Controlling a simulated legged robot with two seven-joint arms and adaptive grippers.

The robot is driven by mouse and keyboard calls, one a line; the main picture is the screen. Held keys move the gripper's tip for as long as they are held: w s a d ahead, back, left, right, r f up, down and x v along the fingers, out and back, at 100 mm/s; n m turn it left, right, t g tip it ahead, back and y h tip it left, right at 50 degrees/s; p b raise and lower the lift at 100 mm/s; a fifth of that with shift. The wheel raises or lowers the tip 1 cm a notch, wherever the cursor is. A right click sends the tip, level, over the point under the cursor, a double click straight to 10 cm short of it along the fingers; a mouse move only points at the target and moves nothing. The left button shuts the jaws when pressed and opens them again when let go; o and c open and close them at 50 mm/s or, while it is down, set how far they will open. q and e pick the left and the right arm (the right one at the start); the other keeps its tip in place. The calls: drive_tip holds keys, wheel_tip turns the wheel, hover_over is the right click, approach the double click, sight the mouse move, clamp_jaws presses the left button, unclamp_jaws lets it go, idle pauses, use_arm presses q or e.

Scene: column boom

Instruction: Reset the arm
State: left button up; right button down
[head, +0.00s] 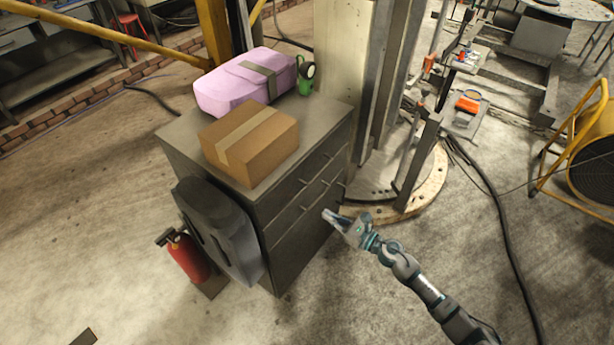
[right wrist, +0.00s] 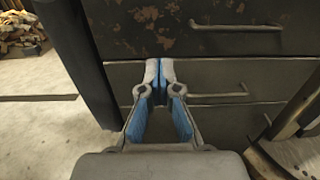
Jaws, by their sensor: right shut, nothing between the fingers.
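My right gripper (head: 334,216) reaches in from the lower right in the head view, in front of the dark cabinet's drawers. In the right wrist view the gripper (right wrist: 159,72) has its blue-lined fingertips together with nothing between them. The fingertips point at the drawer fronts, left of a bar handle (right wrist: 218,94). I cannot tell whether they touch the drawer front. The drawers of the cabinet (head: 297,205) look shut. My left gripper is not in view.
A cardboard box (head: 262,148), a pink case (head: 232,90) and a green item (head: 305,86) sit on the cabinet. A grey case (head: 220,235) and a red extinguisher (head: 188,258) stand at its left. A column base (head: 425,190) and black cable (head: 500,215) lie to the right.

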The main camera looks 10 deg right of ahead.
drive_tip(key=s+d+f+m+h+p, duration=0.1)
drive_tip(key=s+d+f+m+h, duration=0.2)
drive_tip(key=f+m, duration=0.5)
drive_tip(key=s+d+f+m+g+h+p, duration=0.1)
drive_tip(key=s+d+f+m+h, duration=0.15)
drive_tip(key=f+m+h, duration=0.4)
drive_tip(key=s+d+f+m+h+p, duration=0.15)
drive_tip(key=s+f+m, duration=0.25)
drive_tip(key=f+m, duration=0.55)
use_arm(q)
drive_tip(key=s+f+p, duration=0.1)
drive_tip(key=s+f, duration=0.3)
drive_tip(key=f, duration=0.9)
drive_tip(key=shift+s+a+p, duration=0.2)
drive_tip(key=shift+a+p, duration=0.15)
use_arm(e)
drive_tip(key=s+a+f+m+g, duration=0.1)
drive_tip(key=s+f+m+g, duration=0.2)
drive_tip(key=s, duration=0.7)
drive_tip(key=s+a+f+m+g, duration=0.2)
drive_tip(key=s+f+m+g, duration=0.2)
drive_tip(key=s+f+m, duration=0.3)
drive_tip(key=s+a+f+m+g, duration=0.2)
drive_tip(key=s+f+m, duration=0.3)
drive_tip(key=s, duration=0.8)
drive_tip(key=m+g, duration=0.1)
drive_tip(key=m, duration=0.2)
drive_tip(key=shift+f+g+h, duration=0.15)
drive_tip(key=shift+g+h, duration=0.15)
drive_tip(key=shift+g, duration=0.1)
